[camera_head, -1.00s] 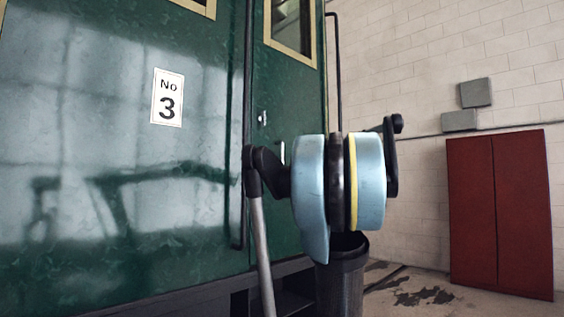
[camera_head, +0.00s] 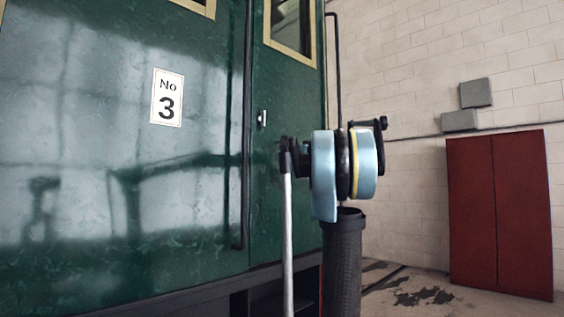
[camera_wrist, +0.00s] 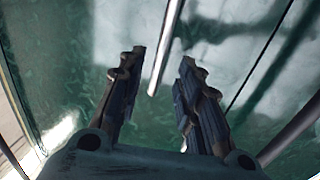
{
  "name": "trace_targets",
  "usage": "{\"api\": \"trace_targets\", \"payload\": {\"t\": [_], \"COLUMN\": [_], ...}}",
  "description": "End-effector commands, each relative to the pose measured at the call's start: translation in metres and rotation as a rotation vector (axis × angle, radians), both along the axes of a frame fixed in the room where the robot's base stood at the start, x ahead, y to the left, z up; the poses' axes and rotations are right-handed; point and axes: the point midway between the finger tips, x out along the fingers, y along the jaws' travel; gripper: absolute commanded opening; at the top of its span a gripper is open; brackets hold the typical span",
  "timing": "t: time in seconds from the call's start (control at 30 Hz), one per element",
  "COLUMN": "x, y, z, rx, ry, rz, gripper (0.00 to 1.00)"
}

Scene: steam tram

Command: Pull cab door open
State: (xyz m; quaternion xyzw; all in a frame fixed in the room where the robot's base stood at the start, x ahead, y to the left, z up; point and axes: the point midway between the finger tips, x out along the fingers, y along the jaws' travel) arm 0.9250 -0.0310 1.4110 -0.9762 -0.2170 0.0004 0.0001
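The green cab door (camera_head: 290,100) has a cream-framed window at its top and looks shut in the head view. A small silver fitting (camera_head: 262,117) sits near its left edge. In the wrist view, my gripper (camera_wrist: 160,62) is open before the green surface. A pale metal bar (camera_wrist: 165,45), apparently a handle, comes down from the top and ends between the fingertips. Whether it lies within the fingers or beyond them is unclear, and neither finger visibly touches it. In the head view, my arm hides my gripper and the lower door.
A dark vertical handrail (camera_head: 246,150) runs left of the door, and another (camera_head: 338,70) stands at its right edge. A panel with a No 3 plate (camera_head: 167,97) fills the left. A red cabinet (camera_head: 500,215) stands by the brick wall, with open floor before it.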

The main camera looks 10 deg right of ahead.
Motion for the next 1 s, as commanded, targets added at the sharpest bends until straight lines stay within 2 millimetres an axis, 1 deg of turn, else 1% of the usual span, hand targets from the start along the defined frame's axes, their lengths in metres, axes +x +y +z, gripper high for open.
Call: {"api": "trace_targets", "payload": {"t": [0.03,0.2,0.3,0.43,0.63,0.93,0.97,1.0], "x": [0.009,0.036,0.050,0.063,0.073,0.074,0.074,0.074], "y": [0.004,0.017,0.024,0.030,0.034,0.035,0.035,0.035], "z": [0.000,0.000,0.000,0.000,0.000,0.000,0.000,0.000], "rx": [0.000,0.000,0.000,0.000,0.000,0.000,0.000,0.000], "ry": [0.000,0.000,0.000,0.000,0.000,0.000,0.000,0.000], "rz": [0.002,0.002,0.002,0.002,0.000,0.000,0.000,0.000], "gripper": [0.32,0.32,0.32,0.32,0.32,0.32,0.26,0.17]}}
